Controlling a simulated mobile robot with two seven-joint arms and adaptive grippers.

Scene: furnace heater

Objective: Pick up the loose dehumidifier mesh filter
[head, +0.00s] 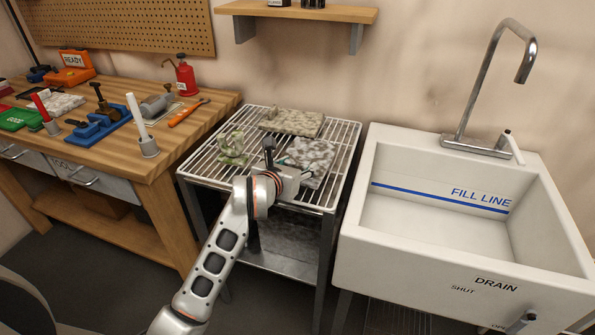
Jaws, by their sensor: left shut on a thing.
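A grey, speckled flat panel, which looks like the mesh filter (316,154), lies or is held at the right front of the wire rack (345,140). My left gripper (280,160) is at the left edge of this panel, shut on it. The gripper body hides part of the panel's near left side. I cannot tell whether the panel is lifted clear of the rack. My right gripper is not in view.
A mottled beige slab (292,121) lies at the rack's back, and a greenish piece (232,146) at its left. A white sink (375,240) with a tall faucet (490,75) stands right. A tool-covered wooden workbench (195,125) stands left. A shelf (300,12) hangs above.

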